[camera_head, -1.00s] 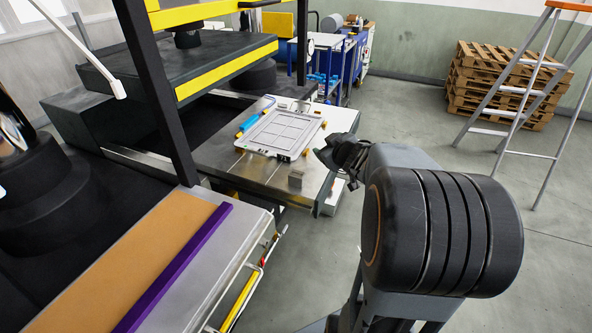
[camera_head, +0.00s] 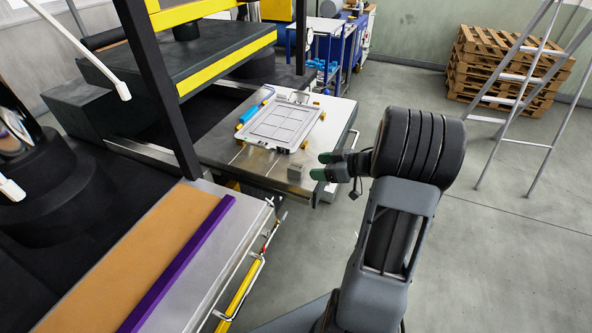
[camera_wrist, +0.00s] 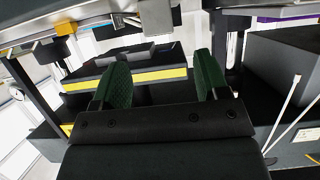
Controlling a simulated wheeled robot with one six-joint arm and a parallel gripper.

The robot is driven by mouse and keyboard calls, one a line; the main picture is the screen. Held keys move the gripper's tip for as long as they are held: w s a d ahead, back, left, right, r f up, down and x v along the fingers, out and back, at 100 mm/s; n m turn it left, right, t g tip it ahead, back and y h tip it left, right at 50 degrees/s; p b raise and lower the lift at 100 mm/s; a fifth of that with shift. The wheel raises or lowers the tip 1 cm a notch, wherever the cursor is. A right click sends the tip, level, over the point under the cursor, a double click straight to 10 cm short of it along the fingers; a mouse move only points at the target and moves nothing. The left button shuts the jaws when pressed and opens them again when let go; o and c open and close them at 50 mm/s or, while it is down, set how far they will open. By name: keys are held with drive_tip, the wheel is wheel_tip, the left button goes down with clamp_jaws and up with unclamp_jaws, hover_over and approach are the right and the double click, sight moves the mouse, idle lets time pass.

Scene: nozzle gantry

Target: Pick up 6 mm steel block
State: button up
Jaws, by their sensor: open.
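A small grey steel block (camera_head: 296,173) stands near the front right edge of the steel table (camera_head: 243,158) in the head view. My gripper (camera_head: 321,166) has green-padded fingers and is just to the right of the block, apart from it, pointing left. My gripper is open and empty. In the wrist view the two green fingers (camera_wrist: 160,80) stand apart. A grey block-like shape (camera_wrist: 160,18) shows at the top between them; it looks like the steel block.
A framed grey plate (camera_head: 283,124) and a blue tool (camera_head: 253,112) lie behind the block on the table. A black and yellow press (camera_head: 215,65) stands over its left side. A purple-edged bench (camera_head: 180,260) is at the front left. Pallets (camera_head: 512,62) and a ladder (camera_head: 520,85) stand back right on open floor.

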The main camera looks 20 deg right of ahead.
sight(298, 167)
drive_tip(key=shift+p+x, duration=0.65)
drive_tip(key=shift+x, duration=2.65)
drive_tip(key=shift+c, duration=0.4)
clamp_jaws()
